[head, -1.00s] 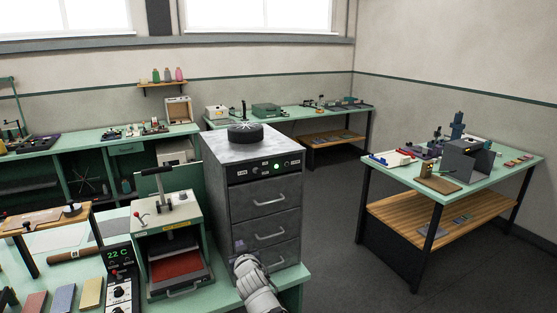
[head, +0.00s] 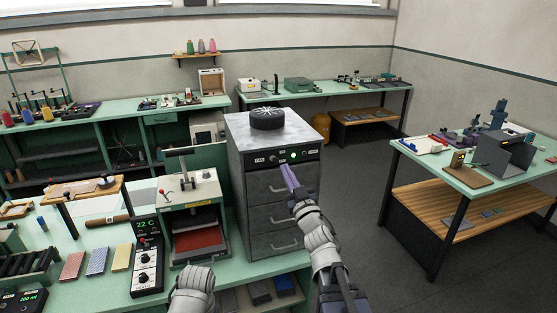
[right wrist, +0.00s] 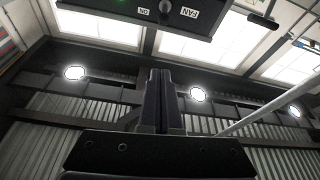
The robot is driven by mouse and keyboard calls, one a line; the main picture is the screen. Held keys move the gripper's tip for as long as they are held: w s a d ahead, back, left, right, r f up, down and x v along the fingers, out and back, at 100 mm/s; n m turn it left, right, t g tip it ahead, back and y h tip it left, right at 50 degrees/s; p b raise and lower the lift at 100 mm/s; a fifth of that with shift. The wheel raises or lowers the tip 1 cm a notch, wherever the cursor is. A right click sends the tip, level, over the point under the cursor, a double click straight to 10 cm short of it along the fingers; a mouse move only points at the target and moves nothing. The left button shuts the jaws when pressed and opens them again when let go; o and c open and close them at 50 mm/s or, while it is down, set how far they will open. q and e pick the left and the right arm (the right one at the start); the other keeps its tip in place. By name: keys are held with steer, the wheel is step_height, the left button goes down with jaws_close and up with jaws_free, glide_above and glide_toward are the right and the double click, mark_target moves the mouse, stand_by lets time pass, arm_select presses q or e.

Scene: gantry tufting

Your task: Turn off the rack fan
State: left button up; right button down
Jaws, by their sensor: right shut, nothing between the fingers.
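The rack is a grey metal drawer cabinet (head: 270,215) with a round black fan (head: 267,118) on top. Its black control panel (head: 300,154) runs across the upper front, with a FAN label, small controls and a green light. My right gripper (head: 286,166) is shut and empty, its tips close to the panel's left part; contact cannot be told. In the right wrist view the shut fingers (right wrist: 160,78) point up towards the panel (right wrist: 120,8), where a small dark switch (right wrist: 165,10) sits beside the FAN label. My left arm shows at the bottom, but its fingers do not.
A press (head: 196,215) with a red bed stands just left of the cabinet. A temperature controller (head: 147,262) reading 22 C is beside it. A side table (head: 470,175) with tools stands at the right. The floor between is clear.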

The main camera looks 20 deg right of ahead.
step_height(320, 180, up, 4)
steer(key=f+p, duration=0.1)
steer(key=p, duration=0.3)
glide_above(274, 160)
steer(key=s, duration=0.2)
steer(key=shift+w+r, duration=0.25)
steer(key=f+b, duration=0.4)
steer(key=b, duration=0.1)
steer(key=shift+s+d+f, duration=0.2)
steer(key=shift+s+d, duration=0.05)
steer(key=shift+s, duration=0.05)
